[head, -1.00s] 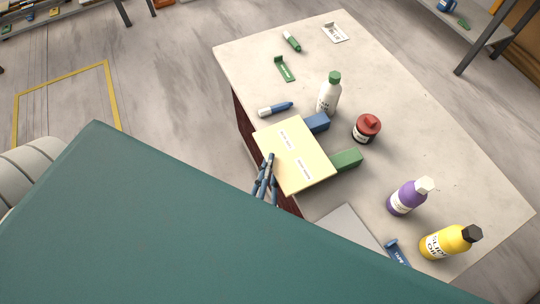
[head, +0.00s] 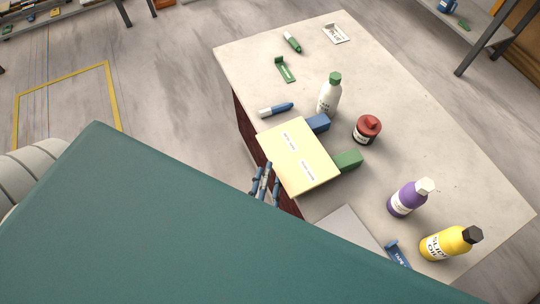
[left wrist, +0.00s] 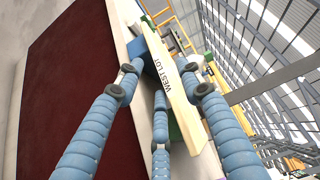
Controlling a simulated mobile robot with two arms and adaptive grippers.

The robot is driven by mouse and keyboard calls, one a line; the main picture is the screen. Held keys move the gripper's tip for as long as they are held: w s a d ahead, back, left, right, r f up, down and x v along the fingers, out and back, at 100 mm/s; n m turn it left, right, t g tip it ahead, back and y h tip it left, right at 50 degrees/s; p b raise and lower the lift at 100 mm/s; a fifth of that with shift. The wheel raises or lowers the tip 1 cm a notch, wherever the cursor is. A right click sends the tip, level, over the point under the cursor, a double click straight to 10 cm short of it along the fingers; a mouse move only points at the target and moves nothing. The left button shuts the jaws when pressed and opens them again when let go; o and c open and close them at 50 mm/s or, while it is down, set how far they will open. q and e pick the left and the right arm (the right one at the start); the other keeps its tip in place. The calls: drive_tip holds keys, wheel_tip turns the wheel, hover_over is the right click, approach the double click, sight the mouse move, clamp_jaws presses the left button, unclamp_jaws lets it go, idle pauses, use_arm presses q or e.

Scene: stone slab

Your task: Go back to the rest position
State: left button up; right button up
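My left arm is mostly hidden in the head view. My right gripper does not show.
The stone slab (head: 440,150) holds a white bottle (head: 328,97), a red jar (head: 367,130), a purple bottle (head: 408,199), a yellow bottle (head: 444,243) and markers. A large teal shape hides the lower left.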

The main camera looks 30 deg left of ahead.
use_arm(q)
drive_tip(key=v, duration=0.9)
drive_tip(key=s+d+f+n+g+h, duration=0.2)
drive_tip(key=s+f+g+h, duration=0.15)
drive_tip(key=f, duration=1.05)
drive_tip(key=s+d+f+n+g+h, duration=0.1)
drive_tip(key=s+f+n+g+h, duration=0.3)
drive_tip(key=f, duration=1)
drive_tip(key=s+a+f+n+g+y, duration=0.3)
drive_tip(key=s+a+f+n+g, duration=0.3)
drive_tip(key=s+a+f+g, duration=0.3)
drive_tip(key=s+a+f, duration=0.3)
drive_tip(key=shift+a+f+n, duration=0.2)
drive_tip(key=shift+n, duration=0.1)
